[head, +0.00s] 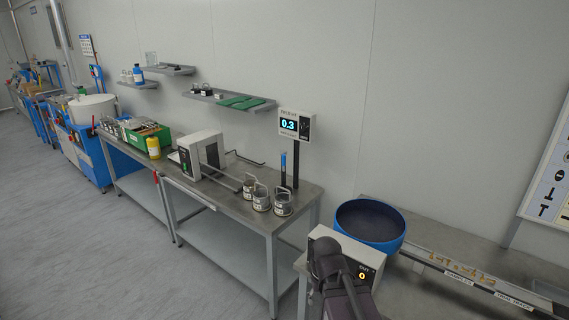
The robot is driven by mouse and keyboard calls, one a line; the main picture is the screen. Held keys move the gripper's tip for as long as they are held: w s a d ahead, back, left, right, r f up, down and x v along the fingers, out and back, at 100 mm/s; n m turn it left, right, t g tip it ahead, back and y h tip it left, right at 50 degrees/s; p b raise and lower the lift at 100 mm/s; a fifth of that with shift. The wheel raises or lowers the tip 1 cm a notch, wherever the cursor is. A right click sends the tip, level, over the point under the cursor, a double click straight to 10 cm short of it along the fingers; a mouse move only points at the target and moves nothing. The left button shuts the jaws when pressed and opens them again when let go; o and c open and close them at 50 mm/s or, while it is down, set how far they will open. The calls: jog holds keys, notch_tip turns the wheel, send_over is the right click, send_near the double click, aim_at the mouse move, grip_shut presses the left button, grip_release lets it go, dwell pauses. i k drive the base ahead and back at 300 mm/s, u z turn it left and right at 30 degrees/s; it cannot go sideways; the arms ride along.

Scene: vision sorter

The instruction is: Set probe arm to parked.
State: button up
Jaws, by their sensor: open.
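No part that I can surely name as the probe arm stands out in the head view. On the workbench (228,207) a white and dark bench unit (201,155) has thin dark rods (245,158) reaching out to its right. A display (297,125) reading 0.3 stands on a dark post (296,163) behind the rods, with a blue upright piece (283,160) beside it. Whether any of these is the probe arm, I cannot tell. A dark link of my own arm rises at the bottom centre; I cannot make out my gripper's fingers.
Several metal weights with handles (283,203) stand at the workbench's front right corner. A blue bowl (370,222) and a white box (346,255) reading OUT 0 are on the nearer right bench. A yellow bottle (153,147) stands left of the unit. The left floor is clear.

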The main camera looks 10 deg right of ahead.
aim_at(284, 161)
jog(key=k, duration=1.25)
jog(key=u, duration=0.6)
jog(key=i, duration=1.95)
jog(key=z, duration=0.75)
jog(key=i, duration=0.45)
jog(key=z, duration=0.15)
